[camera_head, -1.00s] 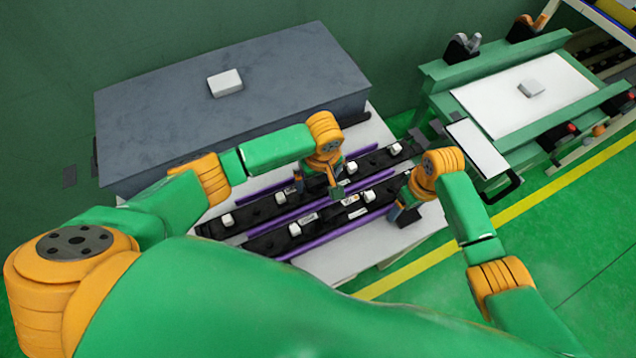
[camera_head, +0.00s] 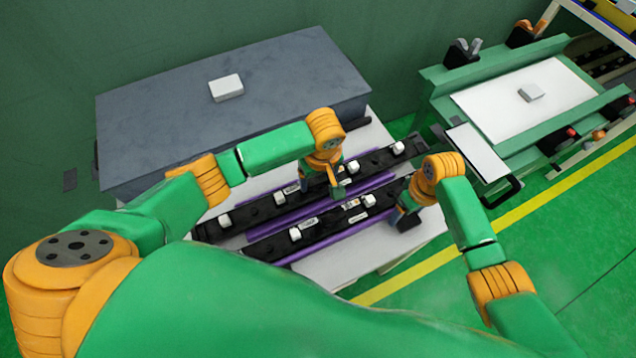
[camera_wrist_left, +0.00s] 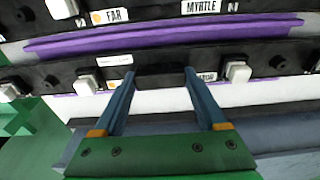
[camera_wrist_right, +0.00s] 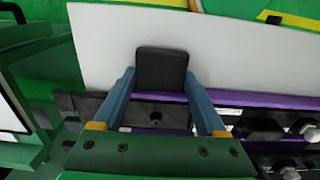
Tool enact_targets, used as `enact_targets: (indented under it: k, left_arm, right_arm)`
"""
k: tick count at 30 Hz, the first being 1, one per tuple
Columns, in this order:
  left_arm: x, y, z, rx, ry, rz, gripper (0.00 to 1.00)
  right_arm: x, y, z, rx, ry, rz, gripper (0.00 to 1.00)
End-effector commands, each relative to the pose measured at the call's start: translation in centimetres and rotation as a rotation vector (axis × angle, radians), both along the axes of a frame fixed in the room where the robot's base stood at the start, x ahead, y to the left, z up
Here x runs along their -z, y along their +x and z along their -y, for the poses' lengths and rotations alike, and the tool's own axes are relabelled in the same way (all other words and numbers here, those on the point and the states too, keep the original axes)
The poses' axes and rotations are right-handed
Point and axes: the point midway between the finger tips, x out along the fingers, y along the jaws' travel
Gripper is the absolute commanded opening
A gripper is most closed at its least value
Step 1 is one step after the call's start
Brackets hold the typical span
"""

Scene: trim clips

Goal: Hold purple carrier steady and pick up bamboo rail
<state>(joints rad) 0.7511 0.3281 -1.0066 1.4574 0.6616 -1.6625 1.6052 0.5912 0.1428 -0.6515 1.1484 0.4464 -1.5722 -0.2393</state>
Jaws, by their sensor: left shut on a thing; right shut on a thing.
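The far black rail (camera_head: 368,162) carries white clips and a partly hidden label. My left gripper (camera_head: 335,190) is shut on its middle; the rail (camera_wrist_left: 210,75) shows between the fingers in the left wrist view. It appears raised off the purple carrier (camera_head: 335,239). The carrier's purple strip (camera_wrist_left: 180,38) also shows there. My right gripper (camera_head: 404,208) is shut on a black block (camera_wrist_right: 162,70) at the carrier's near right side. I cannot read which rail is bamboo.
The pale table (camera_head: 345,277) lies under the carrier. A grey block-like surface (camera_head: 160,120) with a white box (camera_head: 226,88) stands behind. A green bench (camera_head: 480,60) with a white top stands at the right. A yellow line crosses the green floor.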

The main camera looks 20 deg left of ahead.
Motion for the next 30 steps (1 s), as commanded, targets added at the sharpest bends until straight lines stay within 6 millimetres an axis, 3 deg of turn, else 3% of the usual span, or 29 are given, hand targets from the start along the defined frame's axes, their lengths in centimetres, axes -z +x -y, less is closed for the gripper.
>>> enact_targets:
  k: [4,9,17,18,20,21,27,30]
  left_arm:
    - [-4.1,0.2,0.1,0.001,-0.004,0.007,0.0]
    - [-7.1,0.1,0.0,0.0,-0.002,0.003,0.0]
    - [-7.6,0.0,0.0,0.0,0.0,0.0,0.0]
    - [-7.5,0.0,0.0,0.0,0.0,0.0,0.0]
    - [-7.5,0.0,0.0,0.0,0.0,0.0,0.0]
    - [-7.5,0.0,0.0,0.0,0.0,0.0,0.0]
    - [-7.5,0.0,0.0,0.0,-0.001,0.001,0.0]
    - [-7.5,0.0,0.0,0.0,-0.001,0.001,0.0]
  right_arm:
    - [0.0,0.0,0.0,0.0,0.001,0.001,0.06]
    - [0.0,0.0,0.0,0.0,0.0,0.0,0.06]
    - [0.0,0.0,0.0,0.0,0.0,0.0,0.06]
    - [0.0,0.0,0.0,0.0,0.0,0.0,0.8]
    - [0.0,0.0,0.0,0.0,0.0,0.0,0.96]
    - [0.0,0.0,0.0,0.0,0.0,0.0,1.0]
    - [-0.1,0.0,0.0,0.0,0.0,0.0,1.0]
    - [-1.3,0.1,0.0,-0.001,0.002,0.004,1.0]
